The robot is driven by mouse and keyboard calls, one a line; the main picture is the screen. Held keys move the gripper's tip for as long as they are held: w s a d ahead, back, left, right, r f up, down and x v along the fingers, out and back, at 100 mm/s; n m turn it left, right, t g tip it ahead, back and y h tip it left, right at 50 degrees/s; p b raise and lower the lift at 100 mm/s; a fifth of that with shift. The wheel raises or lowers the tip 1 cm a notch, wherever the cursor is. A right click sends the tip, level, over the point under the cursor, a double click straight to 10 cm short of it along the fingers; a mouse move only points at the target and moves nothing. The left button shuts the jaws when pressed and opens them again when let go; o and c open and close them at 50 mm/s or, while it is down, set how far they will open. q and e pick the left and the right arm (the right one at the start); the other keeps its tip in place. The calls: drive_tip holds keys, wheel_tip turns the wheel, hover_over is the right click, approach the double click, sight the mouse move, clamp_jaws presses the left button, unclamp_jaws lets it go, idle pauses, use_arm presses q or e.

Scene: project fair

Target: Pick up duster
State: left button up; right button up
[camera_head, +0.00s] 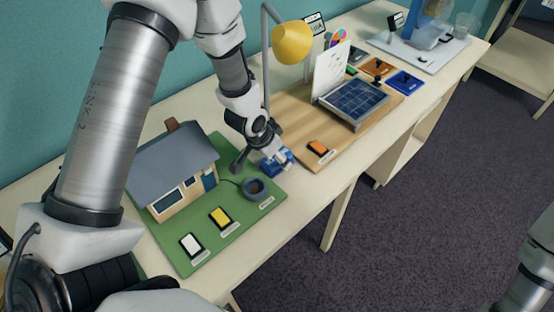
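My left gripper (266,166) reaches down to the table between the model house board and the wooden solar panel board. A small blue object (278,164) sits right at its fingertips. It may be the duster, but it is small and partly hidden by the gripper. I cannot tell whether the fingers are closed on it. No other thing in view looks clearly like a duster. My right arm shows only at the lower right edge, and its gripper is out of view.
A yellow lamp (292,43) stands behind a solar panel (354,100). A white tray (418,50) stands at the far end. Open carpet lies right of the table.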

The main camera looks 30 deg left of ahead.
use_arm(q)
drive_tip(key=shift+s, duration=0.1)
drive_tip(key=c, duration=0.9)
drive_tip(key=shift+c, duration=0.2)
drive_tip(key=shift+w+r, duration=0.25)
drive_tip(key=shift+r, duration=0.25)
wheel_tip(320, 180, up, 2)
drive_tip(key=shift+s+r+b, duration=0.15)
drive_tip(key=shift+b, duration=0.25)
drive_tip(key=s+d, duration=0.1)
drive_tip(key=s, duration=0.1)
drive_tip(key=s+d, duration=0.2)
drive_tip(key=s, duration=0.1)
drive_tip(key=s+d+r+b, duration=0.1)
drive_tip(key=s, duration=0.2)
drive_tip(key=shift+s+d, duration=0.25)
drive_tip(key=shift+d, duration=0.15)
drive_tip(key=s+d+p, duration=0.1)
drive_tip(key=p, duration=0.2)
drive_tip(key=s+d+p, duration=0.1)
drive_tip(key=s+p, duration=0.1)
drive_tip(key=p, duration=0.2)
drive_tip(key=s+d+p, duration=0.1)
drive_tip(key=s+p, duration=0.1)
drive_tip(key=p, duration=0.2)
drive_tip(key=shift+s+r, duration=0.15)
drive_tip(key=shift+r, duration=0.25)
drive_tip(key=shift+f, duration=0.15)
